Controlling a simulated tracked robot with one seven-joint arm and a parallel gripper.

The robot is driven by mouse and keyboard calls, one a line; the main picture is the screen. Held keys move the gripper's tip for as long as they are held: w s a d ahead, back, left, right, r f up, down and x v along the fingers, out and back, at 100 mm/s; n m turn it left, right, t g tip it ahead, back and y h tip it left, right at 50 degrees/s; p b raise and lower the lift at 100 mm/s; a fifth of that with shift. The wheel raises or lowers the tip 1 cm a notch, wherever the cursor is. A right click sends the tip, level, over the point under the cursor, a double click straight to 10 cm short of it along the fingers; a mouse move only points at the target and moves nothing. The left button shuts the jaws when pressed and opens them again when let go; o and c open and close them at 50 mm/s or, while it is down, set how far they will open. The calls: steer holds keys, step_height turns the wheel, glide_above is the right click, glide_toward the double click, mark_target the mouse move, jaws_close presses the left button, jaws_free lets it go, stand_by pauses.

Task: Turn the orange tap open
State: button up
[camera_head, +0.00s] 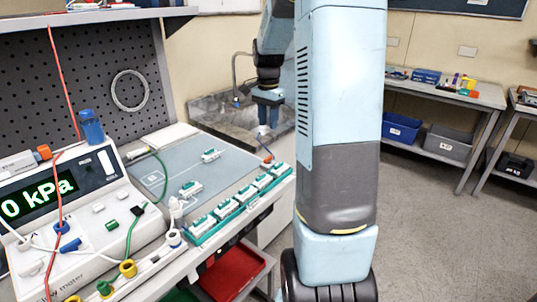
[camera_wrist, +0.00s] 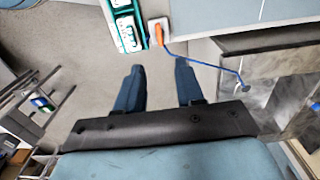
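A small orange piece (camera_wrist: 158,38), which looks like the orange tap, sits on a small pale block (camera_wrist: 157,24) at the worktop's edge in the wrist view. A thin blue line runs from it to the right. It also shows as a small orange spot (camera_head: 268,158) past the end of the green rack in the head view. My gripper (camera_wrist: 159,63) is open and empty. In the wrist picture the orange piece appears just beyond and between its two blue fingers, apart from them. The gripper (camera_head: 267,127) is small in the head view, pointing down. The tap's exact turn position is too small to tell.
The green rack (camera_head: 240,208) with several white-and-green modules lies along the worktop edge. A second orange part (camera_head: 44,152) is on the meter (camera_head: 90,215) at left, beside a blue-capped bottle (camera_head: 92,127). A sink (camera_head: 225,110) is behind my gripper. Open floor lies right.

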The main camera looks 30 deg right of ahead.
mark_target(268, 160)
step_height(268, 160, down, 13)
steer(key=shift+f, duration=0.1)
stand_by(0.4)
jaws_close()
